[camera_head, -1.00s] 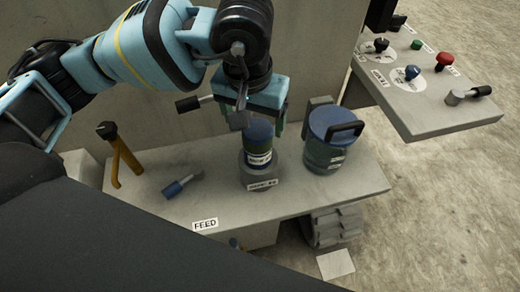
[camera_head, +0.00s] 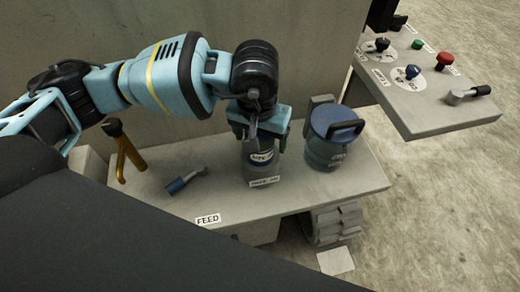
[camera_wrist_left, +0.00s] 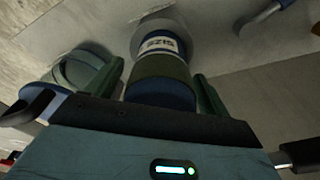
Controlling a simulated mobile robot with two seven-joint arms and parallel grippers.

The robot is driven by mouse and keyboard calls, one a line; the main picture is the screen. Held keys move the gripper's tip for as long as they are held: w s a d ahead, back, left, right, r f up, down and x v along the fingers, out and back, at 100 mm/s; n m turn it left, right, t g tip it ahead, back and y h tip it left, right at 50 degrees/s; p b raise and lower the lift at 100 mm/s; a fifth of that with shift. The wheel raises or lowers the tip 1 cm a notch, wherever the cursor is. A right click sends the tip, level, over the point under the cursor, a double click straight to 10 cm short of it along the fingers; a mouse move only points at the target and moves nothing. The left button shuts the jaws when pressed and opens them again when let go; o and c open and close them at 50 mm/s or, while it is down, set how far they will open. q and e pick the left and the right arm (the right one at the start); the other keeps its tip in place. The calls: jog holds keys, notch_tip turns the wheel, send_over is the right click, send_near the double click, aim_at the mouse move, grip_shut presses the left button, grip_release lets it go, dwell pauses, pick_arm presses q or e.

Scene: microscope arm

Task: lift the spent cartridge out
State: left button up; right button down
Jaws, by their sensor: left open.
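The cartridge (camera_head: 262,158), a cylinder with a white label band, stands upright in a grey round holder (camera_head: 248,174) on the bench. In the left wrist view the cartridge (camera_wrist_left: 160,82) shows its blue end toward me. My left gripper (camera_head: 262,141) is directly above it, pointing down, with its fingers open. In the left wrist view the fingers of my left gripper (camera_wrist_left: 160,74) lie on either side of the cartridge, with gaps visible. The gripper hides the cartridge's top in the head view. My right gripper is not in view.
A blue-lidded canister (camera_head: 330,150) with a dark handle stands close to the right of the holder. A blue-handled tool (camera_head: 185,180) and a yellow lever (camera_head: 126,152) are to the left. A control panel (camera_head: 430,108) juts out at the right. The bench front (camera_head: 240,207) is clear.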

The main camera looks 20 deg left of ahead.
pick_arm(q)
jog(key=shift+c, duration=0.3)
jog(key=c, duration=1.7)
jog(key=shift+r, duration=0.15)
